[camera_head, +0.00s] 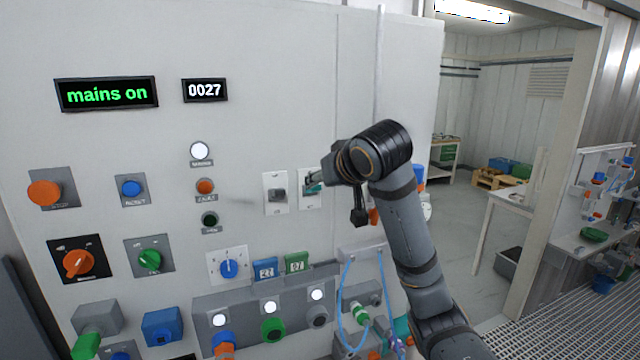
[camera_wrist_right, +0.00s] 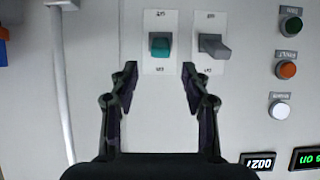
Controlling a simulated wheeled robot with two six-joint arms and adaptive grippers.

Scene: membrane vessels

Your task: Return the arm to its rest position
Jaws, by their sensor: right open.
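My right arm (camera_head: 405,225) comes up from the lower right in the head view and reaches to the grey control panel (camera_head: 270,100). In the right wrist view my right gripper (camera_wrist_right: 159,72) is open and empty, its two fingers apart with the panel behind them. A teal switch (camera_wrist_right: 160,45) shows just beyond the fingertips, and a grey switch (camera_wrist_right: 213,46) is to its right. In the head view the grey switch (camera_head: 277,195) is clear, while the teal switch (camera_head: 314,188) is partly covered by my wrist. My left gripper is not in view.
Displays reading "mains on" (camera_head: 106,94) and "0027" (camera_head: 205,90) are on the panel. Knobs and buttons fill its left side. A box with several coloured connectors (camera_head: 240,302) juts out below, near a blue hose (camera_head: 345,292). Open floor (camera_head: 462,240) lies right of the panel.

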